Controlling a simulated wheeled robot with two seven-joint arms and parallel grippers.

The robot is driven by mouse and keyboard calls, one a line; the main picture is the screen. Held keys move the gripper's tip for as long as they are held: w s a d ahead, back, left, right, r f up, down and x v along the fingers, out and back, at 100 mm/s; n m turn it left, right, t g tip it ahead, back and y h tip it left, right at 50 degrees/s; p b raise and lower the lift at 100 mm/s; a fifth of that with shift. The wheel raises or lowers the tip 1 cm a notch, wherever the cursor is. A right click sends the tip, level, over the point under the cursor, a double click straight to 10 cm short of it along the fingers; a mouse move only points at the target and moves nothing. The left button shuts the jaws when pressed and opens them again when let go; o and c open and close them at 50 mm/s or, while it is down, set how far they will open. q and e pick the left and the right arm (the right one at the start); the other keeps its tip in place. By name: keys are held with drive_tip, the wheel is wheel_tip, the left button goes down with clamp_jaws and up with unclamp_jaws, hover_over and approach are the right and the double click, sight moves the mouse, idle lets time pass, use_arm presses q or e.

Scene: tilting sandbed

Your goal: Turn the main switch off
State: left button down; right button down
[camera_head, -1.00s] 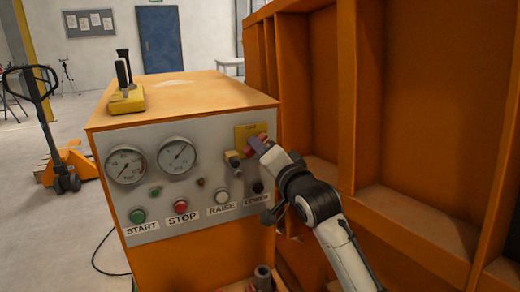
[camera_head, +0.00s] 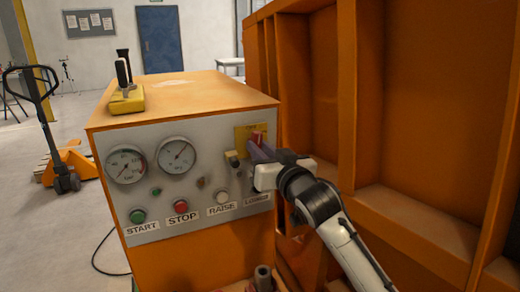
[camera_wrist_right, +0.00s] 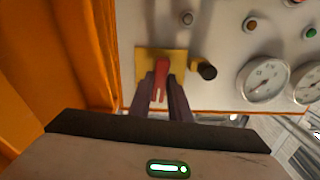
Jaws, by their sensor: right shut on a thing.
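The main switch's red handle (camera_head: 258,136) sits on a yellow plate (camera_head: 242,132) at the upper right of the orange cabinet's grey panel. In the head view the handle stands roughly upright, partly hidden by my fingers. My right gripper (camera_head: 259,150) is shut on this handle. The right wrist view shows the red handle (camera_wrist_right: 161,76) between the two dark fingers (camera_wrist_right: 162,98), in front of the yellow plate (camera_wrist_right: 150,56). My left gripper is in neither view.
The panel (camera_head: 200,190) carries two gauges, a green START button (camera_head: 137,216), a red STOP button (camera_head: 181,206) and a RAISE button (camera_head: 222,198). A black knob (camera_wrist_right: 207,71) is close beside the plate. A large orange ribbed wall (camera_head: 430,110) stands right of the cabinet.

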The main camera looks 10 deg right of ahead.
drive_tip(key=shift+n, duration=0.7)
drive_tip(key=c, duration=1.6)
unclamp_jaws()
drive_tip(key=shift+c, duration=0.2)
drive_tip(key=shift+s, duration=0.1)
drive_tip(key=s+d+b, duration=0.1)
drive_tip(key=s+d, duration=0.1)
drive_tip(key=s, duration=0.8)
